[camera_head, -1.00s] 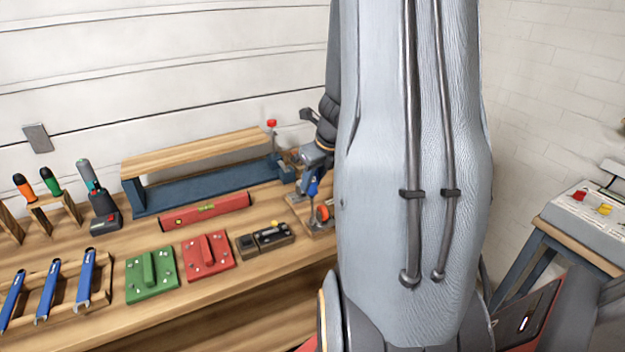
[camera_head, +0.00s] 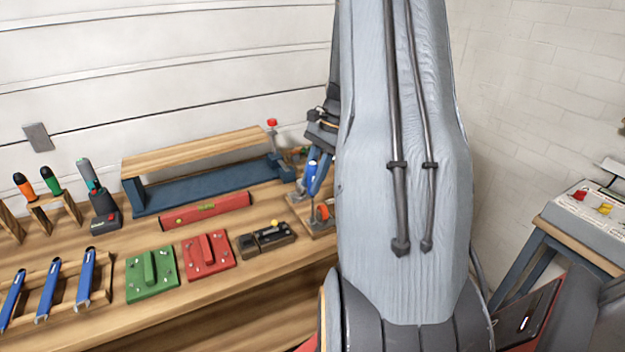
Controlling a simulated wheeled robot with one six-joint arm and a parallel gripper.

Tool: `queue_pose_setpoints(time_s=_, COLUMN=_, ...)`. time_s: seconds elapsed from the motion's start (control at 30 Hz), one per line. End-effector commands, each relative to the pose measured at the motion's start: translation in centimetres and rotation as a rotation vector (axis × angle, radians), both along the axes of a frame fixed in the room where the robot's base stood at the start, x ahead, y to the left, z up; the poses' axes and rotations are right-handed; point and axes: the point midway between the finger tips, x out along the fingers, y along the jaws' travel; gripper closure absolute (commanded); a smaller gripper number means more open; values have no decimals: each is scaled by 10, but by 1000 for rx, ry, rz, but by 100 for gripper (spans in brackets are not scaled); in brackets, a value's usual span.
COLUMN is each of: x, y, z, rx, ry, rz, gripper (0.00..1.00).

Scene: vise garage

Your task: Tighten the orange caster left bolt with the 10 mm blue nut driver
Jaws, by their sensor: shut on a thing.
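My gripper (camera_head: 314,168) is beside my arm at the far right end of the workbench, shut on the blue nut driver (camera_head: 312,178). The driver's blue handle shows, pointing down toward the board. The orange caster (camera_head: 323,212) sits on a small wooden board (camera_head: 300,209) just below the driver. My arm covers the right part of this area. The left bolt is too small and too hidden to make out, and I cannot tell whether the driver's tip touches it.
A blue-and-wood shelf (camera_head: 209,196) stands at the back of the bench, with a red level (camera_head: 206,210) before it. Green (camera_head: 152,274) and red (camera_head: 209,256) plates and a black block (camera_head: 265,239) lie in front. Blue-handled tools (camera_head: 86,276) rest in a rack on the left.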

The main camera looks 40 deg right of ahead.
Motion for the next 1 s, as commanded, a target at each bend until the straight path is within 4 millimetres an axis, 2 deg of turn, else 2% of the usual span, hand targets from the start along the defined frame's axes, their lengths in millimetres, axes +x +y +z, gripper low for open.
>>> queue_pose_setpoints(time_s=0.83, x=0, y=0, z=-7, rx=0, ry=-1, rz=-22, gripper=99)
queue_pose_setpoints(time_s=0.93, x=-1, y=0, z=-7, rx=2, ry=-1, rz=-154, gripper=99)
queue_pose_setpoints(time_s=1.0, x=-2, y=0, z=-7, rx=3, ry=-1, rz=-328, gripper=99)
